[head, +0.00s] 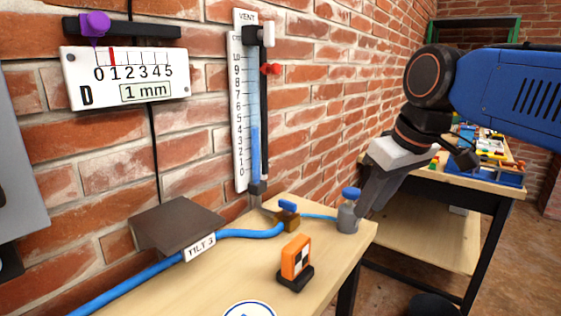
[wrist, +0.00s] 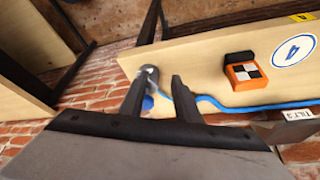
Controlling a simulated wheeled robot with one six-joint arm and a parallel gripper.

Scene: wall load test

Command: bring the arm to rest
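I cannot tell whether a finger touches the bottle.
A gauge (head: 125,78) and a vertical scale (head: 241,110) hang on the brick wall. Another table (head: 430,185) stands behind my arm.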

